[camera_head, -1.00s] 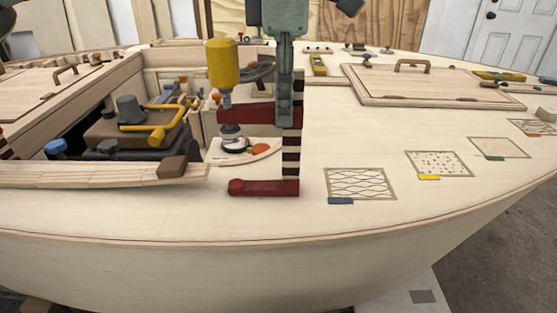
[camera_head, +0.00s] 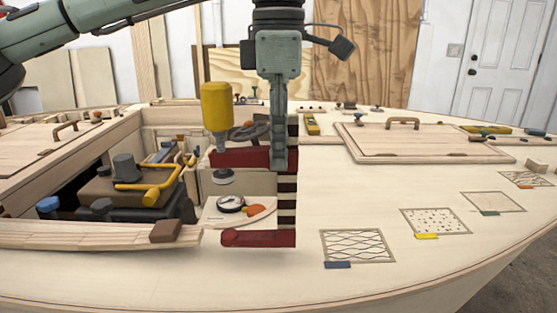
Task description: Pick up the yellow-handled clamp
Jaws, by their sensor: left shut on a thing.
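The clamp has a yellow handle (camera_head: 216,105), dark red jaws (camera_head: 258,238) and a black-and-wood striped bar. It is upright in the middle of the head view. My left gripper (camera_head: 279,160) points down and is shut on the upper part of the clamp's bar, hiding some of it. The clamp's round foot hangs above a small pale board. The lower jaw shows just above the deck; whether it touches I cannot tell. My right gripper is not in view.
A pale board (camera_head: 213,214) with a round gauge (camera_head: 230,203) and an orange piece lies just behind the lower jaw. An engine-like block (camera_head: 125,190) with yellow pipes sits in the opening at left. A hatch lid (camera_head: 425,147) lies at right.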

